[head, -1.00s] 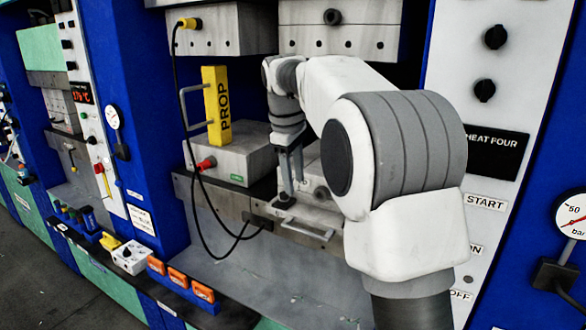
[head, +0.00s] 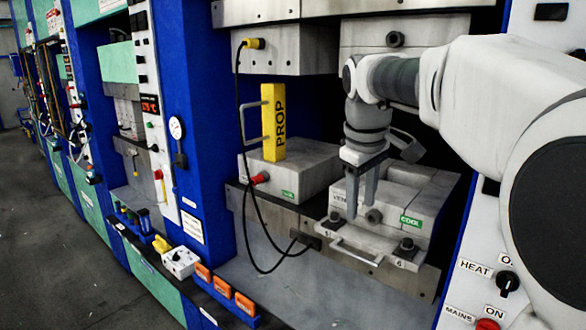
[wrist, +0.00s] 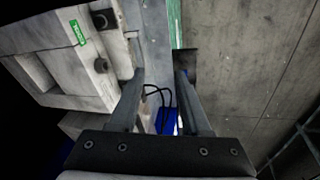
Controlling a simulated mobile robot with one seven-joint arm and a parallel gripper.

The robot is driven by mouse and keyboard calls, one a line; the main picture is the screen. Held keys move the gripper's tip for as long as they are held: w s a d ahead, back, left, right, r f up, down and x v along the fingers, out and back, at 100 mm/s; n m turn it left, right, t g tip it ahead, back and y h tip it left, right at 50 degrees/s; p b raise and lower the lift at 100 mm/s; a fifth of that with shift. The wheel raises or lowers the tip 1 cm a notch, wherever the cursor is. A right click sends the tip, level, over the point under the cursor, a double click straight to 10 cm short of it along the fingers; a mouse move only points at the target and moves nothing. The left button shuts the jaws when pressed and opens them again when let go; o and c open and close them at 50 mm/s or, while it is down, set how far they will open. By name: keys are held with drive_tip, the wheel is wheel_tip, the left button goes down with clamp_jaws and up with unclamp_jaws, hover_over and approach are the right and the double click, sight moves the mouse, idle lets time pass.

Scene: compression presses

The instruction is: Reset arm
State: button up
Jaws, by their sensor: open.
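My gripper (head: 361,212) points down in front of the right grey mold block (head: 424,206) in the press, above its metal handle (head: 358,252). In the wrist view its two fingers (wrist: 160,76) stand apart with nothing held between them. The mold block, with a green label and dark round bolts, shows at the upper left of that view. My white and grey arm enters from the right in the head view and hides part of the press opening and the control panel.
A yellow PROP block (head: 273,122) stands on the left grey block (head: 290,172), with a black cable (head: 258,225) hanging in front. The upper platen (head: 405,38) is overhead. Orange blocks (head: 222,287) line the front ledge. Floor at lower left is clear.

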drive_tip(key=s+f+m+t, duration=0.1)
drive_tip(key=s+f+m, duration=0.1)
drive_tip(key=s, duration=0.5)
drive_tip(key=s+f+m+t, duration=0.1)
drive_tip(key=s+f+m, duration=0.1)
drive_tip(key=s+f, duration=0.3)
drive_tip(key=s+f+m+y+b, duration=0.1)
drive_tip(key=s+f+m, duration=0.2)
drive_tip(key=s, duration=0.8)
drive_tip(key=shift+d+f+t, duration=0.15)
drive_tip(key=shift+f+t, duration=0.25)
drive_tip(key=shift+f, duration=0.25)
